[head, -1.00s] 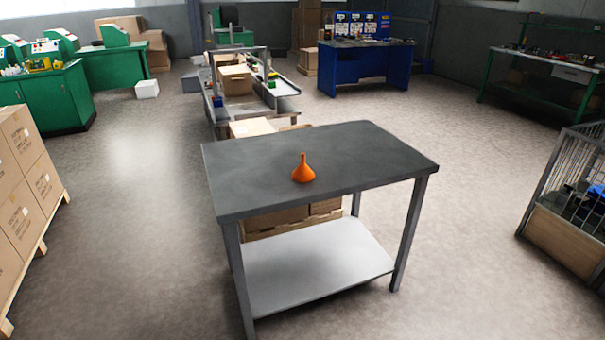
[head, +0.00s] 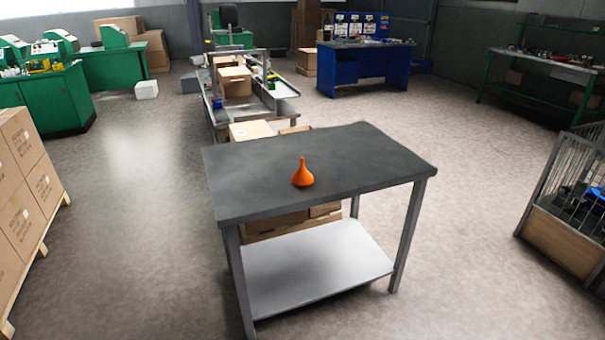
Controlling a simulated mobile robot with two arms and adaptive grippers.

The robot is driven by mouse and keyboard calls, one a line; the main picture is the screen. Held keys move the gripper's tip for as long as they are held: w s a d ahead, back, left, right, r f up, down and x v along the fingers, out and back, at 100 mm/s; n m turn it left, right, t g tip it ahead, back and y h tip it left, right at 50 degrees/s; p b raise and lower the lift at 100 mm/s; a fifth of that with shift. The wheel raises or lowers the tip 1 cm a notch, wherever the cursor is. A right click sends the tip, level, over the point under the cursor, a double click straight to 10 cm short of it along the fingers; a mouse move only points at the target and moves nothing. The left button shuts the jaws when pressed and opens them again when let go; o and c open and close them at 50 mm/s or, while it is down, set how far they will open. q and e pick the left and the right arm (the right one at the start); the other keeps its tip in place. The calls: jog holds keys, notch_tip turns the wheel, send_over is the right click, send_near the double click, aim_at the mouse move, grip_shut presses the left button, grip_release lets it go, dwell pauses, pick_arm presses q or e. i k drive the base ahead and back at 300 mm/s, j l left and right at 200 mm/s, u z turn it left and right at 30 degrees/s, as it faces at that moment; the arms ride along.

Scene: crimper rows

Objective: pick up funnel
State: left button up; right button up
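An orange funnel (head: 302,175) stands on the dark grey top of a metal table (head: 370,165) in the head view. Its wide mouth is down and its narrow spout points up. It sits near the middle of the tabletop, with nothing touching it. Neither of my grippers shows in the head view.
Stacked cartons on a pallet (head: 22,190) stand at the left, and a wire cage bin (head: 560,215) at the right. A conveyor line with boxes (head: 240,85) and more cartons lie behind the table. Open floor surrounds the table's front and sides.

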aim_at(301, 178)
jog(key=i+j+z, duration=0.2)
jog(key=i+j, duration=0.15)
jog(key=j, duration=0.3)
jog(key=i+j+z, duration=0.2)
jog(key=i+j, duration=0.15)
jog(key=j, duration=0.3)
